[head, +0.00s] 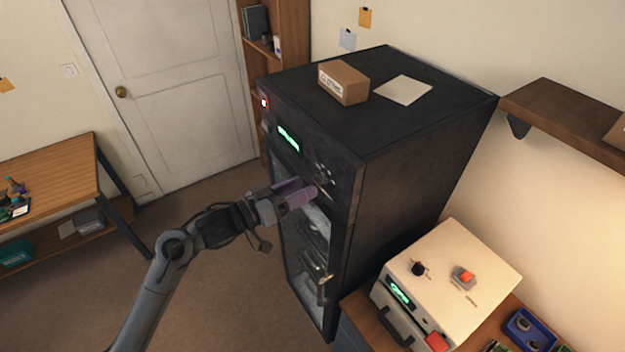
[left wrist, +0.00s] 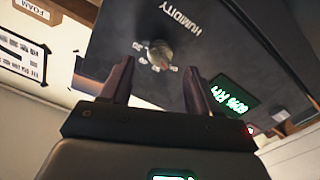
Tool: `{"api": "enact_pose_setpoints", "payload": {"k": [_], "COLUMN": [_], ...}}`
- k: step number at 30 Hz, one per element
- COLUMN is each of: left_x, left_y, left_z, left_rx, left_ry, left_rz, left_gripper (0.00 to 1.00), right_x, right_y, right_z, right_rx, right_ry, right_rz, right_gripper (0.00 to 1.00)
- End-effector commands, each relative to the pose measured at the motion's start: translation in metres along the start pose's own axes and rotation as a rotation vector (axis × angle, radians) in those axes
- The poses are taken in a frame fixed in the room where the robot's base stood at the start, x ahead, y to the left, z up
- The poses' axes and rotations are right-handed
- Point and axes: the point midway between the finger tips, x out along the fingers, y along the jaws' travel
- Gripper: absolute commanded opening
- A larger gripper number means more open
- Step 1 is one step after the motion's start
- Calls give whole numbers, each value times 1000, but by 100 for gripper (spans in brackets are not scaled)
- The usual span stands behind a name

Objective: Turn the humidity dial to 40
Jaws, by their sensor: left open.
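The humidity dial (left wrist: 160,55) is a small round knob on the dark front panel, under the word HUMIDITY, with number marks around it. In the head view the dial (head: 322,174) is small on the upper front of the black cabinet (head: 420,140). My left gripper (head: 306,190) is open, with its fingers pointing at the panel just by the dial. In the left wrist view its two fingers (left wrist: 158,78) stand apart on either side below the dial, with nothing between them. I cannot read the dial's exact setting. My right gripper is out of view.
A green RH display (left wrist: 230,97) is beside the dial; its digits are hard to read. A cardboard box (head: 344,83) sits on the cabinet. A white device (head: 455,275) stands at lower right, a wooden shelf (head: 565,115) juts from the wall.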

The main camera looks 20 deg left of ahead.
Motion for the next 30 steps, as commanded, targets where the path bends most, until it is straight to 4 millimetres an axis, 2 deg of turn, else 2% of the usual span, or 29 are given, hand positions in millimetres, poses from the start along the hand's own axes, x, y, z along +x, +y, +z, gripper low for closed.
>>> {"api": "enact_pose_setpoints", "payload": {"k": [3, 9, 21, 23, 30], "left_x": [18, 36, 41, 41, 40], "left_y": [2, 1, 0, 0, 0], "left_z": [-2, -1, 1, 1, 1], "left_rx": [-1, 0, 0, 0, 1], "left_ry": [0, 0, -1, -1, -1], "left_rz": [2, 1, 0, 0, 0], "left_gripper": [61, 61, 61, 53, 17], "right_x": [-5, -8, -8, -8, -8], "right_y": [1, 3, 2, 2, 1], "right_z": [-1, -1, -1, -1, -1], "right_rx": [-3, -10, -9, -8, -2], "right_ry": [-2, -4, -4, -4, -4], "right_rz": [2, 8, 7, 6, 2], "right_gripper": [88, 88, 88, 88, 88]}}
